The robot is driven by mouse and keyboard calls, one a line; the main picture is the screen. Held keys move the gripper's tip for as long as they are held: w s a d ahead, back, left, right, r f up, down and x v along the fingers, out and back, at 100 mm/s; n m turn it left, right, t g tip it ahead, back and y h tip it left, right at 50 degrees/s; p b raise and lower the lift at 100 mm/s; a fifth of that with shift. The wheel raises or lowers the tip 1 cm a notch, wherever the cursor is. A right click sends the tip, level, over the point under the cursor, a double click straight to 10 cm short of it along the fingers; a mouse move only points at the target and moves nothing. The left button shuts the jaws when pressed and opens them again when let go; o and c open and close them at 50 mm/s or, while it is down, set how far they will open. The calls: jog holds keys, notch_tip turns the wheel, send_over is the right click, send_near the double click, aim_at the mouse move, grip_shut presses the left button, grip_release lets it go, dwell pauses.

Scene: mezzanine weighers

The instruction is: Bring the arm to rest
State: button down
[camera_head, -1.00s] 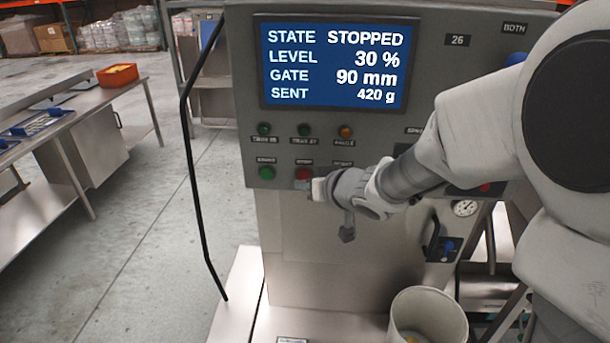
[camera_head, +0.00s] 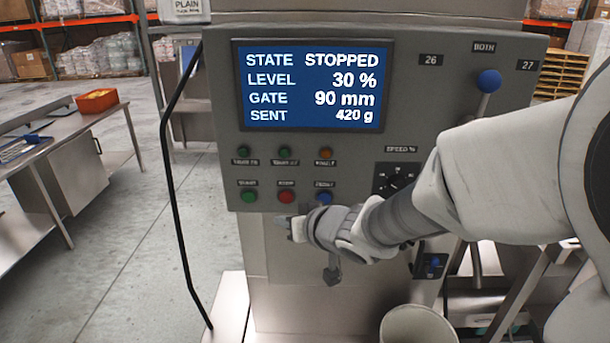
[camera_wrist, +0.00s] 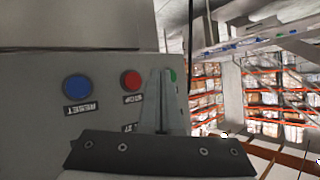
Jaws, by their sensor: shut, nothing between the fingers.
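My gripper (camera_head: 284,224) is shut and empty in the head view, just below the red stop button (camera_head: 286,197) on the grey control panel (camera_head: 225,140). My arm reaches in from the right. In the wrist view my shut gripper fingers (camera_wrist: 165,85) show before the panel, beside the red button (camera_wrist: 131,80) and partly over the green button (camera_wrist: 173,75). The blue reset button (camera_wrist: 77,87) is to the left there. I cannot tell the exact gap to the panel. The screen (camera_head: 312,86) reads STOPPED, level 30 %, gate 90 mm, sent 420 g.
A black cable (camera_head: 178,190) hangs at the panel's left. A blue-knobbed lever (camera_head: 489,82) stands at the upper right. A pale bucket (camera_head: 418,325) is below my arm. A steel table (camera_head: 70,160) with an orange bin (camera_head: 97,101) is at the left, with open floor between.

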jog(key=shift+d, duration=0.1)
jog(key=s+d+r+m+t+h, duration=0.1)
jog(key=s+d+r+m+h, duration=0.2)
jog(key=d, duration=0.5)
jog(key=s+d+r+m+h, duration=0.15)
jog(key=d+h, duration=0.25)
jog(key=d, duration=0.5)
jog(key=s+d+g, duration=0.2)
jog(key=s, duration=0.6)
jog(key=s+d+m+g+h, duration=0.1)
jog(key=s+d+g, duration=0.1)
jog(key=s, duration=0.7)
jog(key=shift+s+d+g, duration=0.25)
jog(key=shift+d+g, duration=0.15)
jog(key=shift+d, duration=0.35)
jog(key=shift+r, duration=0.1)
